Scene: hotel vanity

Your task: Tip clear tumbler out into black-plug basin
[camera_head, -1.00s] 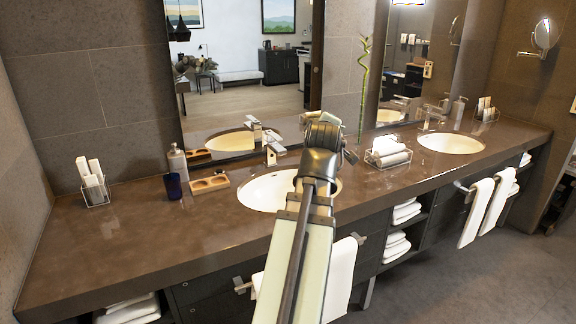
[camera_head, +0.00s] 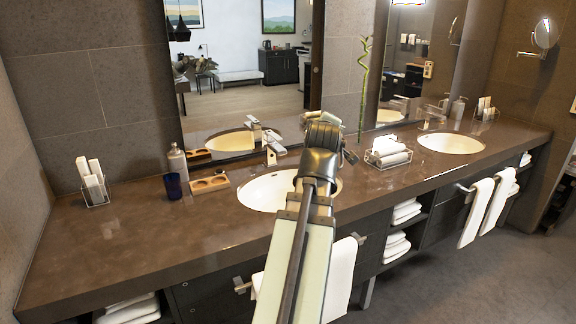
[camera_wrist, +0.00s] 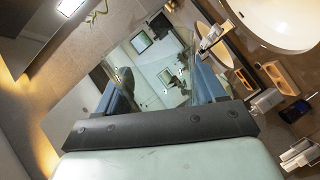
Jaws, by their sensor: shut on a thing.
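My gripper (camera_wrist: 162,88) shows in the wrist view as two bluish fingers with a gap between them. It is shut on the clear tumbler, whose see-through outline is hard to make out against the mirror, so its tilt and contents cannot be told. In the head view my wrist hides the fingers and tumbler. The near basin (camera_head: 262,192), white and oval, lies behind and beside my wrist; part of it is covered. It also shows at the wrist view's top right (camera_wrist: 270,22). The far basin (camera_head: 450,143) is at the right. I cannot make out either plug's colour.
A chrome faucet (camera_head: 272,147) stands behind the near basin. Left of it are a wooden holder (camera_head: 209,184), a dark blue cup (camera_head: 173,186) and a dispenser bottle (camera_head: 177,160). A towel tray (camera_head: 388,153) sits between the basins.

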